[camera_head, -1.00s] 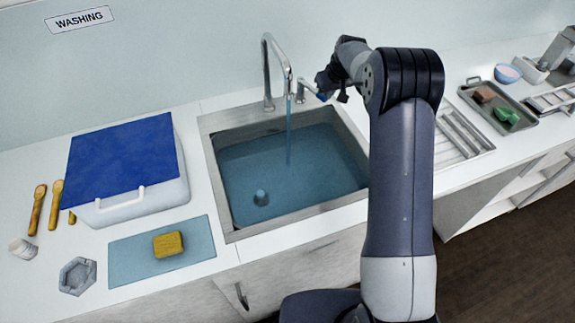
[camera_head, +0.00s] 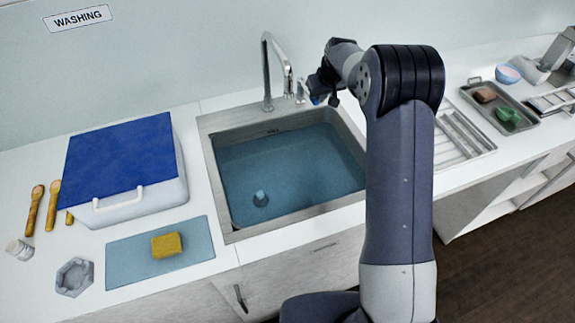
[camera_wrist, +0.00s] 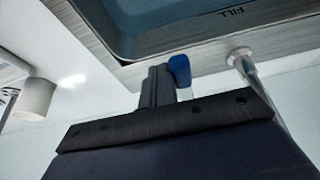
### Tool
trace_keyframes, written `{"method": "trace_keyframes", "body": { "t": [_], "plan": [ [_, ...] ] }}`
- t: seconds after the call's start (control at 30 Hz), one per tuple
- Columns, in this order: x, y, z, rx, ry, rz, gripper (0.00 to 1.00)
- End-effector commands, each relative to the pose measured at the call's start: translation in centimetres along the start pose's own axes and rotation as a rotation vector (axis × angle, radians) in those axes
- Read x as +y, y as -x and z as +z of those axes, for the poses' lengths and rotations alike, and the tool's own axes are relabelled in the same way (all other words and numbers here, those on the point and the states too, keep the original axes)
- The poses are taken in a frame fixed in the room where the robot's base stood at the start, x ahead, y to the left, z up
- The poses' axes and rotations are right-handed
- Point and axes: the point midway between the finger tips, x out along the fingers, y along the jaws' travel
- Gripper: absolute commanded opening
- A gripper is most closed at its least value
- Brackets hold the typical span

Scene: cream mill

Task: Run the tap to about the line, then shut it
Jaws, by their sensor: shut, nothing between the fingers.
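The steel tap (camera_head: 268,72) stands behind the sink (camera_head: 228,226), and no water runs from its spout. Blue-tinted water (camera_head: 290,165) stands in the basin below the rim. A small rounded thing (camera_head: 261,197) shows in the water. The FILL mark (camera_wrist: 230,14) is on the inner basin wall in the wrist view; its exact relation to the water surface is hard to tell. The tap's lever has a blue knob (camera_wrist: 180,71). My gripper (camera_wrist: 157,82) is shut and empty, right beside this knob; whether they touch is unclear. My gripper (camera_head: 325,92) also shows right of the spout.
A white box with a blue lid (camera_head: 122,158) stands left of the sink. A yellow sponge (camera_head: 167,245) lies on a blue mat (camera_head: 128,263) in front of it. A tray (camera_head: 526,121) and a drying rack (camera_head: 464,141) are on the right.

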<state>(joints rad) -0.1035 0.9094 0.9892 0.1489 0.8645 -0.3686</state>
Motion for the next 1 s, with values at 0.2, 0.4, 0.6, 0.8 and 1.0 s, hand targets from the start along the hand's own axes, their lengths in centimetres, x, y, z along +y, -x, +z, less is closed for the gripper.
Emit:
{"method": "trace_keyframes", "body": {
  "t": [0.2,0.4,0.6,0.8,1.0],
  "plan": [
    [0.9,0.0,0.0,0.001,-0.002,0.001,0.00],
    [1.1,0.0,0.0,0.001,0.000,0.001,0.00],
    [1.1,0.2,-0.1,0.001,0.000,0.001,0.00],
    [1.1,1.3,-0.6,0.001,0.000,0.001,0.00],
    [1.1,2.6,-1.1,0.001,-0.001,0.001,0.00]
  ]
}}
